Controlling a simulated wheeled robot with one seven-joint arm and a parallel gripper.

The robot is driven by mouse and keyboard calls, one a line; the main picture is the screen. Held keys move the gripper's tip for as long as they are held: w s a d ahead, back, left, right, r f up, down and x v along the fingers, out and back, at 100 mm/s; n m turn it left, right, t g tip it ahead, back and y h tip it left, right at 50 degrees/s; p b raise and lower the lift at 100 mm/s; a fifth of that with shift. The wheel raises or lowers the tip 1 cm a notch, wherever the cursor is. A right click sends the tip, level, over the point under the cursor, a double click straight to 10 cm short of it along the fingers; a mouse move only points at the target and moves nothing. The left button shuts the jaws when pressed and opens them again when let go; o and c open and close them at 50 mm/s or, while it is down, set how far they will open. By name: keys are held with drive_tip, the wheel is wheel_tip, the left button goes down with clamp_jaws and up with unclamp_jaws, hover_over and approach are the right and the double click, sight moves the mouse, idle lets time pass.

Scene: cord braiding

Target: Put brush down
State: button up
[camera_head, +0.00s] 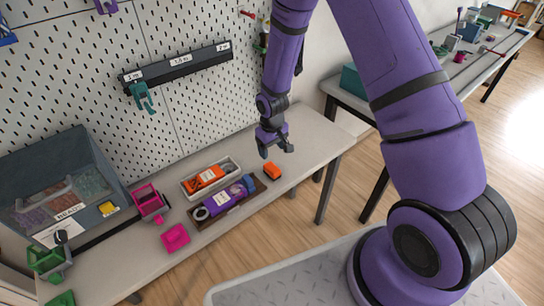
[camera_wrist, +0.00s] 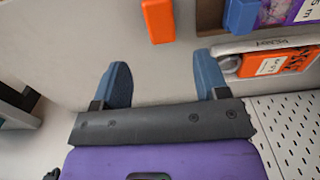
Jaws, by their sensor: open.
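My gripper (camera_head: 277,152) is open and empty above the right part of the workbench. In the wrist view its two blue-grey fingers (camera_wrist: 162,62) stand wide apart with only grey bench surface between them. A small orange block (camera_head: 272,170) lies on the bench just below and beside the gripper; it also shows ahead of the fingers in the wrist view (camera_wrist: 158,18). I cannot make out a brush for certain in either view. A dark brown tray (camera_head: 252,199) holds a purple labelled piece (camera_head: 222,198) and a blue piece (camera_head: 248,182).
A white tray (camera_head: 187,189) with an orange labelled piece (camera_head: 207,178) lies behind the brown tray. Pink pieces (camera_head: 175,238) and a grey bin (camera_head: 103,160) stand left. A pegboard (camera_head: 170,110) rises behind. The bench's right end (camera_head: 320,150) is clear.

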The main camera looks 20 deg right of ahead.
drive_tip(key=s+d+r+m+t, duration=0.1)
drive_tip(key=s+d+r, duration=0.15)
drive_tip(key=r, duration=1.25)
drive_tip(key=s+d+r+m+t, duration=0.15)
drive_tip(key=s+r, duration=0.25)
drive_tip(key=r, duration=1.1)
drive_tip(key=s+d+r+t, duration=0.1)
drive_tip(key=s+r, duration=0.3)
drive_tip(key=s, duration=0.3)
drive_tip(key=s+d+r, duration=0.1)
drive_tip(key=s+r, duration=0.4)
drive_tip(key=s, duration=0.3)
drive_tip(key=s+d+r+m+t, duration=0.1)
drive_tip(key=s+r, duration=0.3)
drive_tip(key=s, duration=0.4)
drive_tip(key=shift+r+t, duration=0.35)
drive_tip(key=shift+r, duration=0.05)
drive_tip(key=shift+w, duration=0.1)
